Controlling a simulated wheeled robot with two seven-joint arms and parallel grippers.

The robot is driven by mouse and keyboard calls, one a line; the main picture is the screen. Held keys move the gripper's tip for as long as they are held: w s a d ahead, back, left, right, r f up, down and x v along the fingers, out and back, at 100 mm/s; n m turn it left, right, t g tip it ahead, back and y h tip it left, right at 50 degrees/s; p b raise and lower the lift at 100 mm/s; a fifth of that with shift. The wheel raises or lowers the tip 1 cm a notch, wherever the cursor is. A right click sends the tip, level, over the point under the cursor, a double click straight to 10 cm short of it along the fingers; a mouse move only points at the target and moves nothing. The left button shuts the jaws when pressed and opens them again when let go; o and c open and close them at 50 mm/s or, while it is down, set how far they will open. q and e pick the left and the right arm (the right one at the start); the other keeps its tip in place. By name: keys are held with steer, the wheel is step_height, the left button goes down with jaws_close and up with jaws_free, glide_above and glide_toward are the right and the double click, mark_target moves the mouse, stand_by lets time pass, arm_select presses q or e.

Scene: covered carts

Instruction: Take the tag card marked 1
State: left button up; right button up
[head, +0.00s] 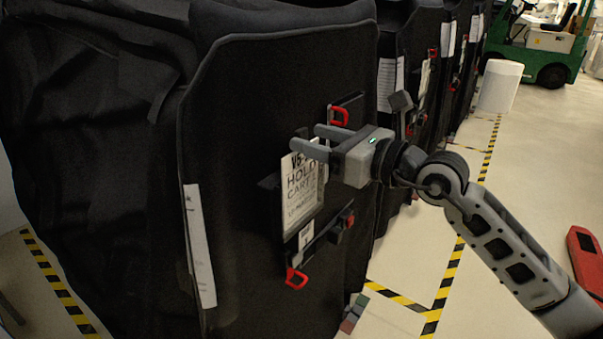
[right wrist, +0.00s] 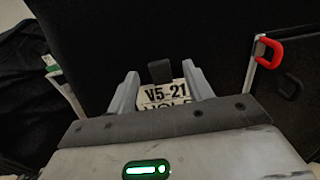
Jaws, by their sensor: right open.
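A white tag card (head: 302,195) with black print hangs on the dark front of the nearest covered cart (head: 240,110). It reads "HOLD CART" in the head view; in the right wrist view the card (right wrist: 165,94) reads "V5-21" at its top. In the right wrist view the card's top and a dark tab (right wrist: 160,71) show between the open fingers (right wrist: 161,78). Contact cannot be told. My left gripper is not in view.
Red latches (head: 296,279) sit above and below the card, and a white strip (head: 199,245) runs down the cover's left side. More covered carts (head: 408,70) stand behind. A white bin (head: 500,87) and a green vehicle (head: 545,50) are farther back. Open floor lies right.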

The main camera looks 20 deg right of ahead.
mark_target(304, 135)
steer(key=x, duration=0.3)
steer(key=shift+w+a, duration=0.2)
steer(key=shift+c, duration=0.3)
jaws_close()
steer(key=shift+r, duration=0.1)
